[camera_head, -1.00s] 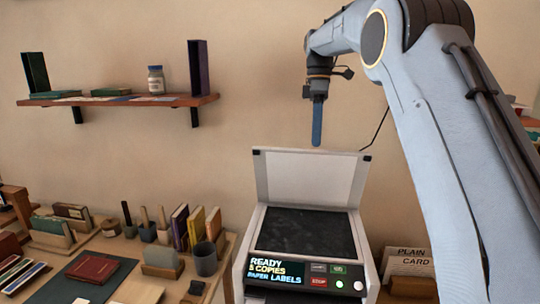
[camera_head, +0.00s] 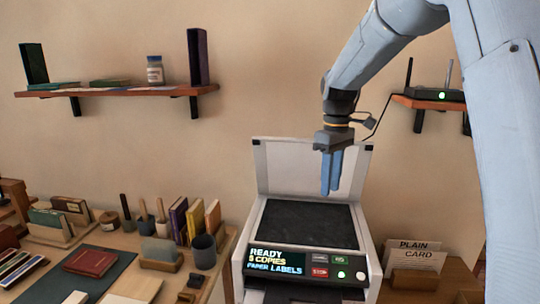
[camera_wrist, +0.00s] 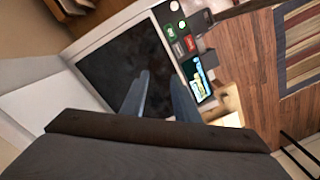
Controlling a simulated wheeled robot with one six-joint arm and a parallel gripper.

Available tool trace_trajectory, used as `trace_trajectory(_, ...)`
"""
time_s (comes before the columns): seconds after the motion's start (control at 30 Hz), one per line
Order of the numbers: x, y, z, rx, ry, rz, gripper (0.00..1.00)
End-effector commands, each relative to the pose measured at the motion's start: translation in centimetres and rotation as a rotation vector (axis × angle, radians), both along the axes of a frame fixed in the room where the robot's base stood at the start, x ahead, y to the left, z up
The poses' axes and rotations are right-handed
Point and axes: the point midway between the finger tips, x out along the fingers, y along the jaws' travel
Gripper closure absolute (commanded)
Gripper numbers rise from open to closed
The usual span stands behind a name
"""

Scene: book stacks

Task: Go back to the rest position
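My gripper (camera_head: 332,190) hangs pointing down above the copier, in front of its raised lid (camera_head: 290,165). Its two blue fingers stand apart with nothing between them; the wrist view also shows the gap between the fingers (camera_wrist: 160,98). The copier's dark glass (camera_head: 308,222) is bare and lies below the fingers, apart from them. The copier panel (camera_head: 310,266) reads "READY 5 COPIES PAPER LABELS". My arm comes in from the upper right.
A desk at left holds a red book (camera_head: 91,262), upright books (camera_head: 195,220) and a dark cup (camera_head: 203,252). A wall shelf (camera_head: 150,91) is at upper left. A small shelf with a black router (camera_head: 436,94) and a card holder (camera_head: 415,258) are at right, near my arm.

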Motion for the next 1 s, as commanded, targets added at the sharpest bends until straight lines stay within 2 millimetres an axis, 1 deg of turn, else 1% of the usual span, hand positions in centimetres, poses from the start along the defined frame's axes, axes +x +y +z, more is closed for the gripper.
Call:
trace_trajectory(0.03,-1.7,-0.4,-1.9,-0.005,-0.01,-0.064,0.72)
trace_trajectory(0.17,-6.0,-1.2,-6.2,-0.013,-0.048,-0.245,0.72)
trace_trajectory(0.2,-7.5,-1.5,-7.5,-0.014,-0.06,-0.301,0.72)
trace_trajectory(0.27,-9.8,-1.8,-9.5,-0.015,-0.077,-0.384,0.72)
trace_trajectory(0.3,-11.4,-2.0,-10.7,-0.014,-0.089,-0.438,0.72)
trace_trajectory(0.4,-15.2,-2.4,-13.5,-0.01,-0.116,-0.564,0.72)
trace_trajectory(0.5,-18.6,-2.8,-15.7,-0.003,-0.137,-0.667,0.72)
trace_trajectory(0.6,-20.9,-2.9,-17.2,0.003,-0.153,-0.739,0.72)
trace_trajectory(0.7,-22.2,-3.0,-17.9,0.007,-0.159,-0.777,0.72)
trace_trajectory(0.77,-22.5,-3.1,-18.0,0.008,-0.163,-0.787,0.72)
trace_trajectory(1.0,-22.6,-3.0,-18.0,0.008,-0.163,-0.79,0.72)
